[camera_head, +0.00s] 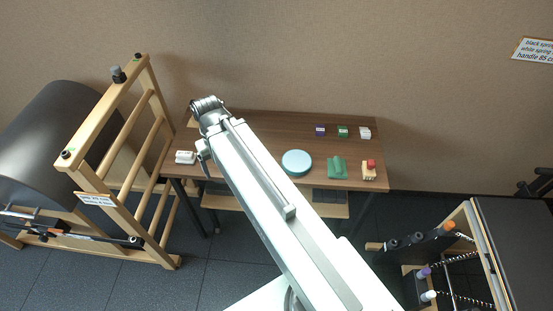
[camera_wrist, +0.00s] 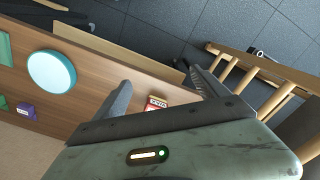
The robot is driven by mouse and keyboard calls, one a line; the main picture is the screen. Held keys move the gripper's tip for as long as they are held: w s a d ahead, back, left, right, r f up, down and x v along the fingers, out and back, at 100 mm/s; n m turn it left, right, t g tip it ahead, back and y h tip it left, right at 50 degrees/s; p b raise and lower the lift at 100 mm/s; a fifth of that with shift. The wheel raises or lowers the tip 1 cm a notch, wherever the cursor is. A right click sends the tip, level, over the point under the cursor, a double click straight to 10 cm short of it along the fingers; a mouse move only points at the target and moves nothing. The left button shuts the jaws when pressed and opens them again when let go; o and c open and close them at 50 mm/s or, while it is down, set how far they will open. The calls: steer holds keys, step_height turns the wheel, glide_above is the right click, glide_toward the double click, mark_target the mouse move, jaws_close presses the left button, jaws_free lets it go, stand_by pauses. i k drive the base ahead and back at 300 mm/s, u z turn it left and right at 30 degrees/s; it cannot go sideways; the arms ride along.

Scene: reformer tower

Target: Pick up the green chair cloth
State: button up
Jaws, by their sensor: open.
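The green chair cloth (camera_head: 337,168) lies folded on the right half of the brown table (camera_head: 260,128), between a round blue disc and a small wooden block with a red top. In the wrist view a green edge, seemingly the cloth (camera_wrist: 4,48), is cut off at the left border. My gripper (camera_wrist: 161,76) is open and empty, above the table's left end and well apart from the cloth. In the head view my arm crosses the table's left part, and the fingers are not clear.
The blue disc (camera_head: 296,162) lies left of the cloth. The red-topped block (camera_head: 369,170) stands close on its right. Purple (camera_head: 320,130), green (camera_head: 343,132) and white (camera_head: 365,133) small boxes stand behind.

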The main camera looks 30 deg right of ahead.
mark_target(336, 166)
steer(key=z, duration=0.05)
steer(key=k, duration=0.5)
steer(key=z, duration=0.7)
steer(key=i, duration=0.3)
steer(key=z, duration=0.45)
